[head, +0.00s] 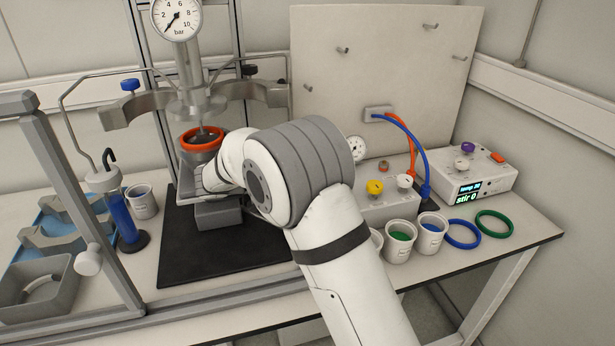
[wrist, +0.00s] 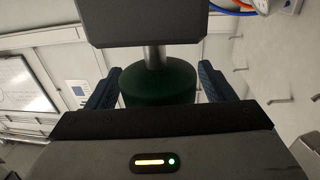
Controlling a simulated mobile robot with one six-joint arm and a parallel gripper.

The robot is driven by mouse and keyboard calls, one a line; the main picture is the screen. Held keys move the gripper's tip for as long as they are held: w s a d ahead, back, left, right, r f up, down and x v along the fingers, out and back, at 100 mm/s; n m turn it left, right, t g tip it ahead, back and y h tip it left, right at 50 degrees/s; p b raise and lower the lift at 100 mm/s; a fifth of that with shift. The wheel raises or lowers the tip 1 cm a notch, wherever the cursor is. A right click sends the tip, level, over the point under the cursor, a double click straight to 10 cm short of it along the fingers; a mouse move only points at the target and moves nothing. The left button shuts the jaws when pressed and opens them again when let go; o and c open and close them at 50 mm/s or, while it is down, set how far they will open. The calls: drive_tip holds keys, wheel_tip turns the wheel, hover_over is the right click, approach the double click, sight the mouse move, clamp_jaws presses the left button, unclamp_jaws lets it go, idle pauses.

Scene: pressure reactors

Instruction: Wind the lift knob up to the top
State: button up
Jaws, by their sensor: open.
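The lift knob (wrist: 158,84) is a dark green, round knob on a short metal shaft. The shaft runs into a dark grey block (wrist: 150,24) in the wrist view. My gripper (wrist: 159,70) is open, with one finger on each side of the knob. A gap shows between the knob and each finger. In the head view my arm hides the knob and my fingers. A grey vessel with an orange ring (head: 203,131) stands left of my wrist, below the metal reactor head (head: 198,102). A grey block (head: 219,216) shows low beside my wrist.
A pressure gauge (head: 176,18) tops the reactor. A black mat (head: 215,262) lies below. A control box (head: 377,207) and cups, including one with green contents (head: 400,250), stand right of my arm. A blue cylinder (head: 123,222) and a frame post (head: 65,190) are on the left.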

wheel_tip(320, 180, up, 9)
drive_tip(key=shift+f+p, duration=0.15)
drive_tip(key=shift+p, duration=0.25)
